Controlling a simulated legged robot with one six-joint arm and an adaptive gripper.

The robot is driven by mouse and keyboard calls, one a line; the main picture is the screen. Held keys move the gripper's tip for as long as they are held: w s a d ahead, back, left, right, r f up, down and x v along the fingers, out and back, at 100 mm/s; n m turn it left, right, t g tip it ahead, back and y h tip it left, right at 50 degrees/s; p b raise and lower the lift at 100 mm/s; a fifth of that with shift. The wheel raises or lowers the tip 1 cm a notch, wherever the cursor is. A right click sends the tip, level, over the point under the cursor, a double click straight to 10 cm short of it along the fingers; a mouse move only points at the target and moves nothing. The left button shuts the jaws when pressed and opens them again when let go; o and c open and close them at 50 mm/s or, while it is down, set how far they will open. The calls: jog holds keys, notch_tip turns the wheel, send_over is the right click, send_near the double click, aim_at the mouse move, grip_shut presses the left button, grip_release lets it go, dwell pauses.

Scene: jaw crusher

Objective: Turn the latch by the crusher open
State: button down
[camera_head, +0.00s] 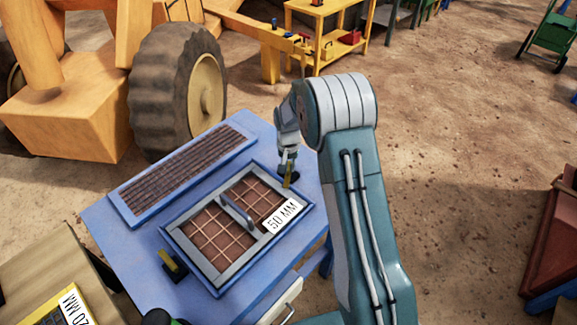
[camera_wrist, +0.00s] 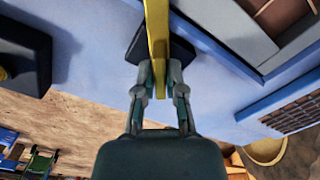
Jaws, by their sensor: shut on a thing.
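A yellow latch (camera_wrist: 157,40) on a dark base stands on the blue crusher top, and my gripper (camera_wrist: 159,82) is shut on it in the wrist view. In the head view my gripper (camera_head: 287,168) reaches down to this latch (camera_head: 289,178) at the far right corner of the framed screen. The screen (camera_head: 232,226) has a grey frame, a grid, a handle and a "50 MM" label. A second yellow latch (camera_head: 171,264) on a dark base is at the near left side of the screen. The fingers partly hide the gripped latch.
A ribbed dark panel (camera_head: 185,173) lies on the blue top (camera_head: 110,226) behind the screen. A yellow loader with a big wheel (camera_head: 180,90) stands behind. A crate labelled "20 MM" (camera_head: 62,308) is at the lower left. The ground to the right is mostly open.

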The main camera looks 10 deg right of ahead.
jog(key=n, duration=0.5)
jog(key=shift+w+n, duration=0.1)
jog(key=shift+n, duration=0.2)
jog(key=n, duration=0.5)
jog(key=shift+n, duration=0.3)
jog(key=c, duration=0.7)
grip_release()
jog(key=shift+a, duration=0.1)
notch_tip(320, 180, up, 12)
jog(key=shift+f, duration=0.1)
